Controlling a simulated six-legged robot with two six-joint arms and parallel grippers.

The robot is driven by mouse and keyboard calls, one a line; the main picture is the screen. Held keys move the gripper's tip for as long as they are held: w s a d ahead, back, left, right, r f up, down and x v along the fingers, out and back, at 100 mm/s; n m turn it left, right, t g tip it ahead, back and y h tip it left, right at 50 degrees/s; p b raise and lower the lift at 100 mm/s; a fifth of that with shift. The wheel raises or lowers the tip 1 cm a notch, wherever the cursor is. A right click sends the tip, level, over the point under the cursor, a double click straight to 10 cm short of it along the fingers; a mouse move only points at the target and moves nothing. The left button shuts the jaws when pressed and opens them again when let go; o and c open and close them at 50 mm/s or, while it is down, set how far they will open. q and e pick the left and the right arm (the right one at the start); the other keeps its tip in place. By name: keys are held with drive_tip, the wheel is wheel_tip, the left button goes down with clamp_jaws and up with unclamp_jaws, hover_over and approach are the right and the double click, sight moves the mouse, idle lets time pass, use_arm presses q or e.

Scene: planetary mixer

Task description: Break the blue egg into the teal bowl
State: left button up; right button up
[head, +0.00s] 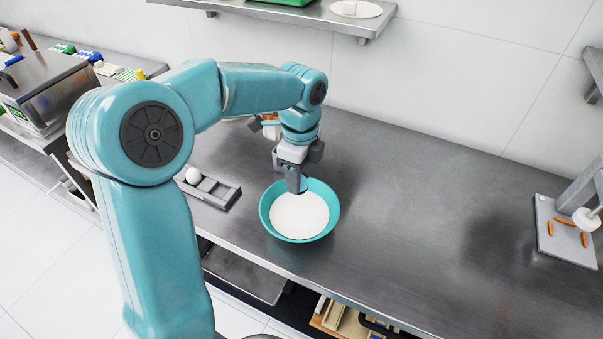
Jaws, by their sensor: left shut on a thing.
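The teal bowl (265,221) stands on the steel counter with a white filling inside. My left gripper (297,185) points down over the bowl's far rim, its fingertips shut. A small bluish patch shows at the fingertips; it looks like the blue egg, but the fingers hide most of it. I cannot tell whether the fingertips touch the bowl. A grey egg holder (222,192) lies left of the bowl, with one white egg (193,175) at its left end and empty places beside it. My right gripper is not in view.
The counter (420,220) is clear right of the bowl. A grey board (560,232) with orange pieces and a white-knobbed device stands at the far right. A wall shelf (290,12) hangs above. An orange and grey thing (268,125) sits partly hidden behind my left arm.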

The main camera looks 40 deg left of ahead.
use_arm(q)
drive_tip(key=shift+a, duration=0.15)
drive_tip(key=shift+f, duration=0.45)
drive_tip(key=shift+f+b, duration=0.55)
drive_tip(key=shift+f, duration=0.05)
drive_tip(key=shift+w+f+b, duration=0.1)
drive_tip(key=shift+f+b, duration=0.2)
drive_tip(key=shift+f, duration=0.3)
drive_tip(key=shift+r, duration=0.1)
drive_tip(key=shift+c, duration=0.2)
drive_tip(key=shift+c, duration=0.5)
idle(1.8)
